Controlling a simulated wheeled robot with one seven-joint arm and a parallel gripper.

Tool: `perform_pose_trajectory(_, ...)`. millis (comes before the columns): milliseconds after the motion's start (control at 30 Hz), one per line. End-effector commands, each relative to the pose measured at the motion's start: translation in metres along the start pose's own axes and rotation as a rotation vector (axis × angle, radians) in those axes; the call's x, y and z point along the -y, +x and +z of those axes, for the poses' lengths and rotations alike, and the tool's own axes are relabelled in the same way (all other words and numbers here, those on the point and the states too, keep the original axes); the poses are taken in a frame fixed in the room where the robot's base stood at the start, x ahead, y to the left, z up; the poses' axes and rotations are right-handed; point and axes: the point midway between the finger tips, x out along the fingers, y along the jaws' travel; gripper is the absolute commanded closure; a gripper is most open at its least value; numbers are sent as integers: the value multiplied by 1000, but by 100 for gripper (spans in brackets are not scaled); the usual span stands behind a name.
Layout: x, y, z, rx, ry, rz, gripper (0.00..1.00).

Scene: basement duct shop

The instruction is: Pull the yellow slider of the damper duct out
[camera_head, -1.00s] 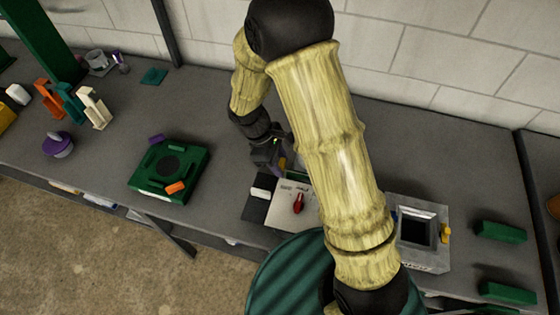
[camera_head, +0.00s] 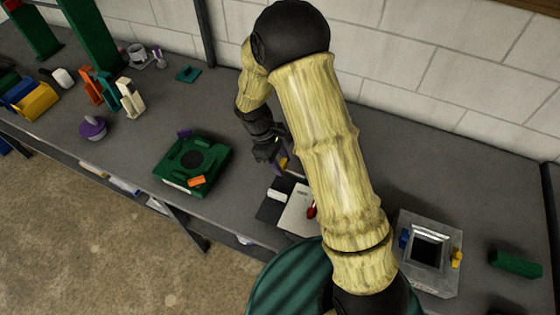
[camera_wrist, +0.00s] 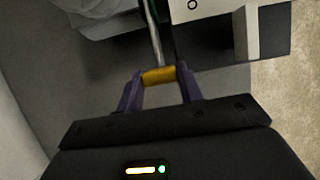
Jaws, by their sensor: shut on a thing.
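My gripper (camera_wrist: 160,82) is shut on the yellow slider (camera_wrist: 158,76), with a purple finger on either side of it. A thin metal rod (camera_wrist: 153,35) runs from the yellow slider up out of the wrist view. In the head view my gripper (camera_head: 281,160) is just behind a box with a pale top (camera_head: 297,215), with yellow showing at its tip. The box carries a red lever (camera_head: 311,212) and a white block (camera_head: 276,195). My arm hides the box's right part, and where the rod joins it is unclear.
A grey box with a square opening (camera_head: 441,284) and blue and yellow side pieces stands at right. A green fixture (camera_head: 180,181) stands left of my gripper. Several small objects crowd the bench's far left.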

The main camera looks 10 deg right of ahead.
Motion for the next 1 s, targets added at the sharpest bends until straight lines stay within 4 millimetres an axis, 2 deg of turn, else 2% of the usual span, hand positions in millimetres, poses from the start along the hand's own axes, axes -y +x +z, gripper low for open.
perform_pose_trajectory(67,-1,-4,-4,-12,-1,6,100)
perform_pose_trajectory(100,-1,-4,-4,-12,-1,7,62)
perform_pose_trajectory(200,0,-3,-4,-11,-1,6,42)
perform_pose_trajectory(467,0,-2,-2,-7,-1,4,42)
perform_pose_trajectory(633,0,-9,-3,-8,-1,5,42)
perform_pose_trajectory(767,-1,-25,-3,-10,-1,7,42)
perform_pose_trajectory(1000,-1,-71,-3,-12,-1,8,42)
